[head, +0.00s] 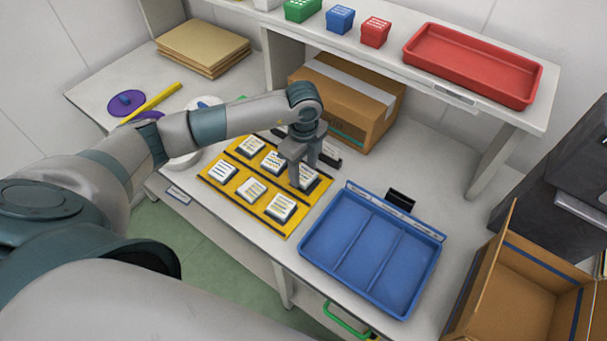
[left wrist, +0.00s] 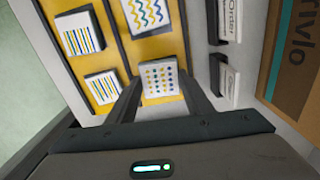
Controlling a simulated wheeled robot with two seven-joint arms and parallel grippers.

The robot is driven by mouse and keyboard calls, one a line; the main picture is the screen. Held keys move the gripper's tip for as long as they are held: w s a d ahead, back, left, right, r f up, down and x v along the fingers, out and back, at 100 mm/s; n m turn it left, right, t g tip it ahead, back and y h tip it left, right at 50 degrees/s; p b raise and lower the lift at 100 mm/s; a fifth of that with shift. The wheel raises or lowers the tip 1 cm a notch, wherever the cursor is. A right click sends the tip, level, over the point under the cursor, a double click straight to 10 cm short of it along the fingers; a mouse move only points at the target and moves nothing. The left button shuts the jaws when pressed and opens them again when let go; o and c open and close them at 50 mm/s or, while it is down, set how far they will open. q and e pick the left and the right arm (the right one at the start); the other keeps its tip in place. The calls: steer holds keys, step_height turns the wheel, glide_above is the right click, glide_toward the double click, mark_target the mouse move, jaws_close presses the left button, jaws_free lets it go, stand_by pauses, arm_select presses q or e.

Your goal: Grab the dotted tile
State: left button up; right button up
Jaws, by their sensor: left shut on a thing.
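The dotted tile (left wrist: 160,77) is white with rows of blue and yellow dots. In the left wrist view it sits between the two fingers of my left gripper (left wrist: 160,97), which is shut on it. In the head view the gripper (head: 305,180) points down at the right end of the yellow board (head: 265,202), and its fingers partly hide the tile (head: 311,182). The tile is at the board; I cannot tell whether it is lifted. A wavy-line tile (left wrist: 149,12) and a striped tile (left wrist: 103,88) lie near it. My right gripper is not in view.
A blue tray with three compartments (head: 342,235) stands right of the board. A cardboard box (head: 377,112) is behind, under a shelf holding a red tray (head: 470,72). An open carton (head: 520,295) is at the lower right. Small dark holders (left wrist: 222,75) stand beside the board.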

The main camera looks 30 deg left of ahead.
arm_select(q)
steer(key=shift+s+d+r+b, duration=0.15)
steer(key=shift+r+b, duration=0.15)
steer(key=shift+r, duration=0.3)
steer(key=shift+s+d+r+b, duration=0.15)
steer(key=shift+r+b, duration=0.15)
steer(key=shift+r, duration=0.25)
steer(key=s+d+r+b, duration=0.2)
steer(key=s+d+r, duration=0.4)
steer(key=s, duration=0.2)
steer(key=shift+s+d+r+b, duration=0.2)
steer(key=shift+d+r+b, duration=0.2)
